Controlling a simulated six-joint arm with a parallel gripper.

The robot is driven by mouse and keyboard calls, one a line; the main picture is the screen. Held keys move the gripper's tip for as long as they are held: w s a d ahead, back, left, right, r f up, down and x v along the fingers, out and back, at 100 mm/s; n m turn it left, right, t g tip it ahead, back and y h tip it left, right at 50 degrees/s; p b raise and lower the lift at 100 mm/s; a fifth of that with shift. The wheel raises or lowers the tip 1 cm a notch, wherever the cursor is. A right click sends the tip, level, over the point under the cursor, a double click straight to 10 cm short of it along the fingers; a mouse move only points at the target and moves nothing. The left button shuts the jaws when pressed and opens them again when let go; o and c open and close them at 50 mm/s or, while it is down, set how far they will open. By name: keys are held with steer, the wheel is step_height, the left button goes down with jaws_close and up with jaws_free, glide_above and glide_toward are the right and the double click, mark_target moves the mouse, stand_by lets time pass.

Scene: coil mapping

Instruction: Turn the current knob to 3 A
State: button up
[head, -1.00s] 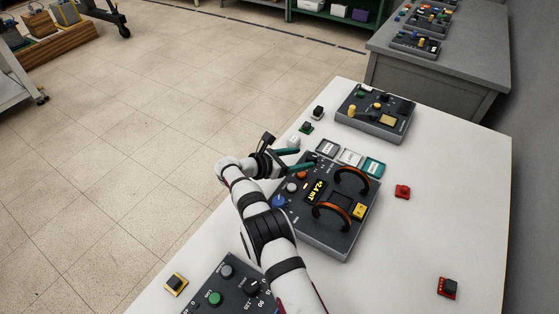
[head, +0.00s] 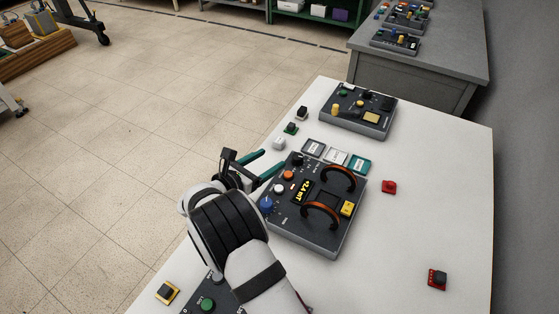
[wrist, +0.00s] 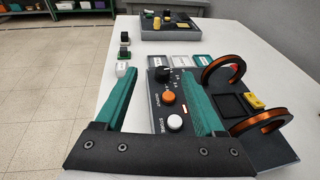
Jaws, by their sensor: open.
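The dark control panel (head: 322,243) lies on the white table and carries two orange-brown coils. A black knob (wrist: 162,73) with small scale marks is at its far left corner; it also shows in the head view (head: 297,160). I take it as the current knob; its pointer setting is too small to read. My gripper (head: 272,163) is open and empty, its teal fingers pointing towards that corner. In the wrist view the knob appears between the fingers (wrist: 164,80), apart from both. The right finger covers part of the panel.
An orange button (wrist: 168,97), a white button (wrist: 175,123) and a blue knob (head: 266,204) line the panel's left side. The display (head: 303,191) reads about +2.4 mT. Labelled tiles (head: 336,157) lie behind the panel. Another panel (head: 358,112) stands farther back.

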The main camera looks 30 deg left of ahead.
mark_target(296, 159)
steer(key=s+d+n+y, duration=0.1)
steer(key=s+d+f+n+y, duration=0.1)
steer(key=d, duration=0.1)
steer(key=s+d+n+g+y, duration=0.1)
steer(key=shift+s+d+f+y, duration=0.15)
steer(key=shift+s+f+y, duration=0.05)
steer(key=shift+f+y, duration=0.1)
steer(key=shift+w+d+f, duration=0.1)
steer(key=shift+w+f, duration=0.1)
steer(key=shift+f, duration=0.05)
steer(key=x, duration=1.5)
steer(key=shift+s, duration=0.1)
jaws_close()
